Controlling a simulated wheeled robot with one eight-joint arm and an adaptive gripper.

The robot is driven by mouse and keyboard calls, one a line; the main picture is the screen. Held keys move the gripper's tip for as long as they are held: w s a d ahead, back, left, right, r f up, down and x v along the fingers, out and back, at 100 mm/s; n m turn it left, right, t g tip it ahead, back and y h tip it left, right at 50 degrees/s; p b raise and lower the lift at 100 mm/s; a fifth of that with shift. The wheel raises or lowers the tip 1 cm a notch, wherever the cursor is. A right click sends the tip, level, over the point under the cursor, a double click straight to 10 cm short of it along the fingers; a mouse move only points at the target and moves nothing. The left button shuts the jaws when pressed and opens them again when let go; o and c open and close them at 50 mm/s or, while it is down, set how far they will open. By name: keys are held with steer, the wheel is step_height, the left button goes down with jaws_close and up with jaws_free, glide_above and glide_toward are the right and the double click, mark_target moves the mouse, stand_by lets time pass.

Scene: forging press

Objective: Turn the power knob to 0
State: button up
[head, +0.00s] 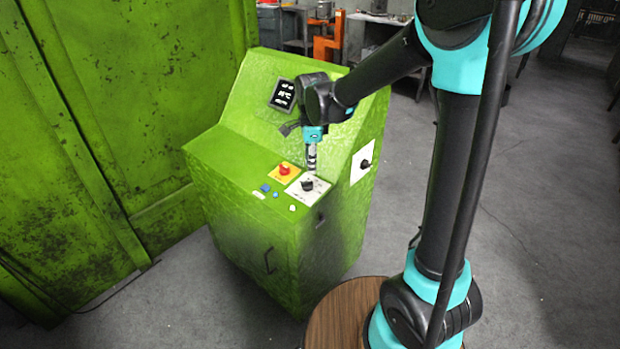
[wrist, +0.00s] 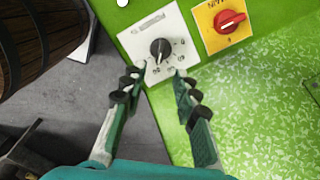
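A black knob (head: 308,184) sits on a white plate with a printed scale, on the sloped top of the green console (head: 265,225). In the wrist view the knob (wrist: 160,49) shows a pale pointer line, but the number it points to is too small to read surely. My gripper (head: 311,168) hangs just above the knob, pointing down. In the wrist view my gripper (wrist: 160,73) is open and empty. Its two fingers stand apart at the lower edge of the white plate (wrist: 184,35), and the knob lies just beyond their tips, apparently not gripped.
A red switch (wrist: 229,19) on a yellow plate marked MAIN is beside the white plate. Small blue and white buttons (head: 266,188) are near the console's front edge. Another black knob (head: 365,163) is on the console's right side. A green cabinet (head: 110,120) stands left.

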mark_target(310, 181)
steer(key=f, duration=0.7)
steer(key=shift+w, duration=0.3)
steer(key=shift+c, duration=0.3)
jaws_close()
